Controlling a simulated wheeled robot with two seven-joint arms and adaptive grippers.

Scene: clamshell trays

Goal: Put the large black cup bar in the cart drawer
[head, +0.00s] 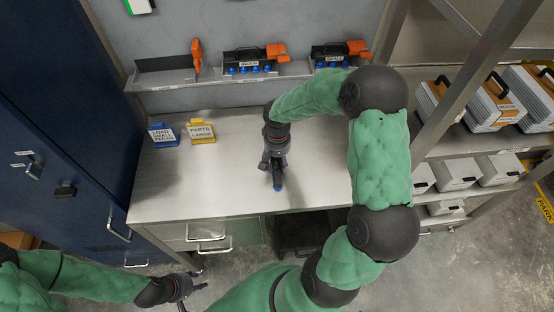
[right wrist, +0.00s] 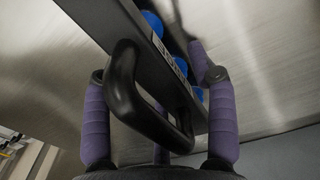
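A black cup bar (right wrist: 162,68) with blue cups and a black loop handle (right wrist: 140,98) fills the middle of the right wrist view. Its label is too oblique to read. My right gripper (right wrist: 160,105) has its purple fingers apart, one on each side of the handle. In the head view my right gripper (head: 274,158) points down over the table, mostly hiding the bar; a blue cup (head: 277,187) shows below it. A dark open cart (head: 298,232) stands under the table's front edge, partly hidden by my right arm. My left gripper (head: 190,288) is low at the front left, empty, with fingers spread.
The metal table (head: 210,180) is mostly clear. Blue (head: 162,135) and yellow (head: 201,132) signs stand at its back left. A wall shelf (head: 170,78) holds two other black bars (head: 250,58) with blue cups and orange pieces. A blue cabinet (head: 60,120) stands left; boxes fill right shelves.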

